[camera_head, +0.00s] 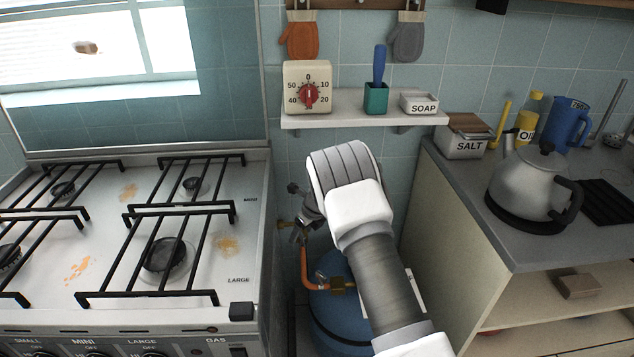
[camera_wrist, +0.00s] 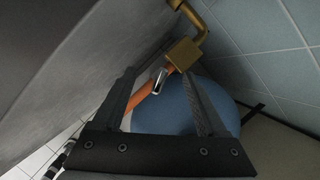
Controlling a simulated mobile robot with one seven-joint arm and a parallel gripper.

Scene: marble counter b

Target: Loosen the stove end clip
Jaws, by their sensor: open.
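The stove end clip (camera_wrist: 158,82) is a small silver piece on the orange hose (camera_wrist: 144,102), just below a brass fitting (camera_wrist: 184,54) in the wrist view. My gripper (camera_wrist: 160,73) is open, with one finger to each side of the hose and clip. No contact with the clip can be made out. In the head view my gripper (camera_head: 300,203) is between the stove (camera_head: 225,200) and the counter, above the orange hose (camera_head: 304,268). There the clip is too small or covered to make out.
A blue gas cylinder (camera_head: 335,318) stands in the narrow gap, with a brass fitting (camera_head: 343,285) at the hose's lower end. The stove side and a grey counter (camera_head: 520,245) with a kettle (camera_head: 535,185) bound the gap. A shelf (camera_head: 350,118) is on the tiled wall above.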

